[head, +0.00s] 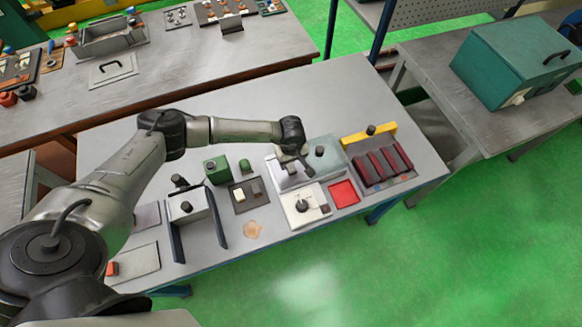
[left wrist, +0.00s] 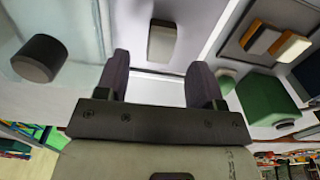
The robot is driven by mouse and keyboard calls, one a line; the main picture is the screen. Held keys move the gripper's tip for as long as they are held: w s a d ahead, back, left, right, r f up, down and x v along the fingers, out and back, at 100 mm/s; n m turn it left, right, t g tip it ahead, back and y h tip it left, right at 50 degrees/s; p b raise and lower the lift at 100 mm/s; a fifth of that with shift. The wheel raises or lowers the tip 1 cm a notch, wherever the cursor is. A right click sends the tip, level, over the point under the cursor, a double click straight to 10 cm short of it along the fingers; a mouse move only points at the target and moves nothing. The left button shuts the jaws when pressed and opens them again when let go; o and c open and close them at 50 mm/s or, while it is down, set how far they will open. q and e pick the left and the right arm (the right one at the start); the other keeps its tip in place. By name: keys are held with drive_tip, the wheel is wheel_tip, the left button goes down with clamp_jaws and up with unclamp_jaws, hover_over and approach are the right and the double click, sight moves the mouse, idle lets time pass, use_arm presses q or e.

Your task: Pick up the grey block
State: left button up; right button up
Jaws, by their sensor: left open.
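A small block with a pale grey-beige top and dark sides, which looks like the grey block (left wrist: 161,40), lies on a light panel in the left wrist view. My left gripper (left wrist: 160,78) is open, its two dark fingers spread, with nothing seen between them. The block shows beyond the fingertips, roughly centred between them; the height gap is hard to judge. In the head view my left gripper (head: 296,170) is over the white case right of the middle of the table, and I cannot make out the block there. My right gripper is in neither view.
Close by stand a green box (head: 216,171), a dark tray with small blocks (head: 240,207), a pale box with a dark knob (head: 328,160), a red tray (head: 343,194) and a rack of dark red bars (head: 385,165). The table's back part (head: 330,90) is clear.

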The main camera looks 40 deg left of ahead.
sight(291, 166)
use_arm(q)
drive_tip(key=shift+f+p, duration=0.4)
drive_tip(key=shift+f, duration=2.05)
drive_tip(key=shift+c, duration=0.3)
drive_tip(key=c, duration=0.9)
drive_tip(key=shift+r, duration=0.1)
drive_tip(key=shift+c, duration=0.2)
